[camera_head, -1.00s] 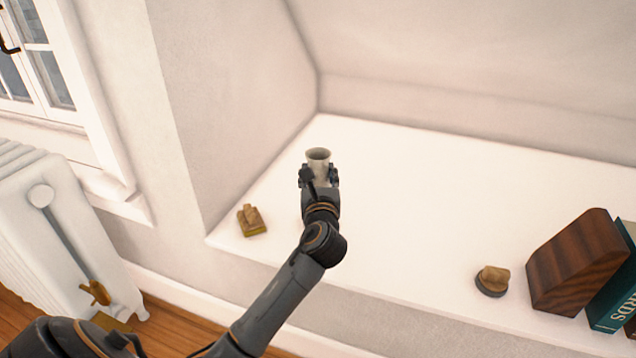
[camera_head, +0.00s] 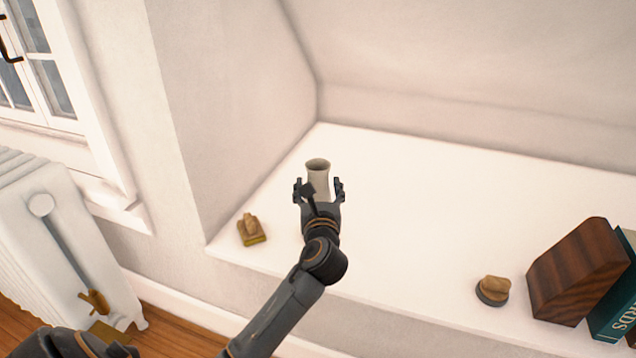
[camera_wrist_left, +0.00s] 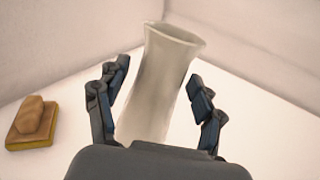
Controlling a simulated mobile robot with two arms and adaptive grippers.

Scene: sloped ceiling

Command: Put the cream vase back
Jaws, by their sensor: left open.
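The cream vase (camera_head: 318,176) stands upright on the white ledge (camera_head: 420,210), near the back left corner of the alcove. My left gripper (camera_head: 319,188) is open, with one finger on each side of the vase. In the left wrist view the vase (camera_wrist_left: 160,85) rises between the spread fingers of the gripper (camera_wrist_left: 155,105), with a gap visible on the right side. The vase's lower part is hidden by the gripper's palm. My right gripper is not in view.
A small carved figure on a yellowish base (camera_head: 251,230) sits left of my arm, near the ledge's front edge. A small tan object on a dark base (camera_head: 493,290), a dark wooden block (camera_head: 577,272) and teal book (camera_head: 615,305) stand at the right. The middle ledge is clear.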

